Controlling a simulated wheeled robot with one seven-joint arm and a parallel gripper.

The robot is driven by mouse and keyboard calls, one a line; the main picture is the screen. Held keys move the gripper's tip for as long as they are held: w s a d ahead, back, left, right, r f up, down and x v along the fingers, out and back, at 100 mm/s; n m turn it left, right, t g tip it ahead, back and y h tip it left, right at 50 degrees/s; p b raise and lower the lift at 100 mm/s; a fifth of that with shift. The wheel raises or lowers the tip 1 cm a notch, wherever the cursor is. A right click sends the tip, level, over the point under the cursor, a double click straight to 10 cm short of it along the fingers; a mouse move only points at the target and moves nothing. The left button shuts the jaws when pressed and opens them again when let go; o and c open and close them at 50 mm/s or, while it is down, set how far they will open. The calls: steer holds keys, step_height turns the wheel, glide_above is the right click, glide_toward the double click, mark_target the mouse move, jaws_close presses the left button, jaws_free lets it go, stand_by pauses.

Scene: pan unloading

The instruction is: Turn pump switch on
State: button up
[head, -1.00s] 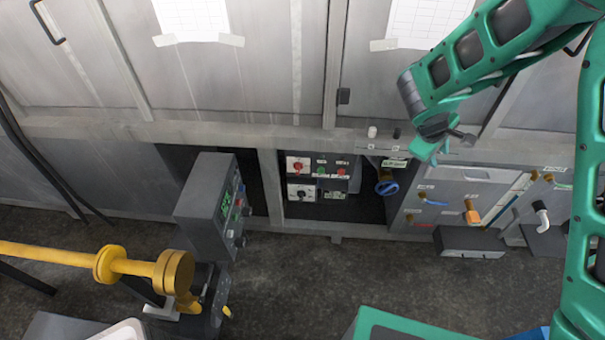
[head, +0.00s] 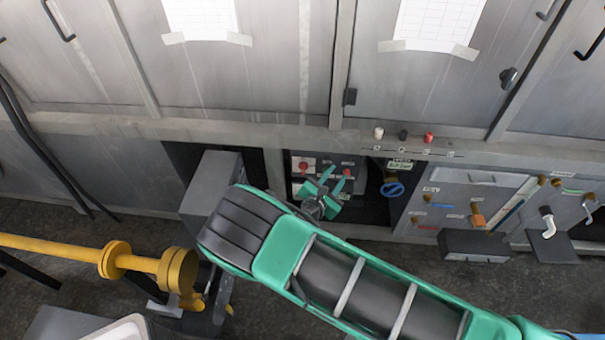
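The switch panel (head: 323,160) sits in a dark recess below the cabinets. Its red rotary switch (head: 303,165) is on a white plate at the upper left, and a red button (head: 347,172) is at the upper right. The labels are too small to read, so I cannot tell which control is the pump switch. My gripper (head: 337,172) is in front of the panel, its two green fingers apart with nothing visible between them. It hides the panel's middle and much of its lower row. I cannot tell whether it touches the panel.
A blue-handled valve (head: 393,189) is just right of the panel. A grey control box (head: 208,183) stands to the left, partly behind my arm. Small knobs (head: 403,135) line the ledge above. A yellow pipe (head: 140,261) reaches in from the left. Orange-handled valve (head: 478,214) is farther right.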

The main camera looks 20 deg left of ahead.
mark_target(303, 170)
steer(key=s+a+f+n+t+y, duration=0.2)
steer(key=s+a+f+n+y, duration=0.35)
steer(key=s+a+n, duration=0.35)
steer(key=shift+y, duration=0.55)
steer(key=x, duration=1.1)
steer(key=shift+w+a+r, duration=0.1)
steer(key=shift+a+r, duration=0.1)
steer(key=shift+a, duration=0.15)
steer(key=shift+c, duration=0.3)
jaws_close()
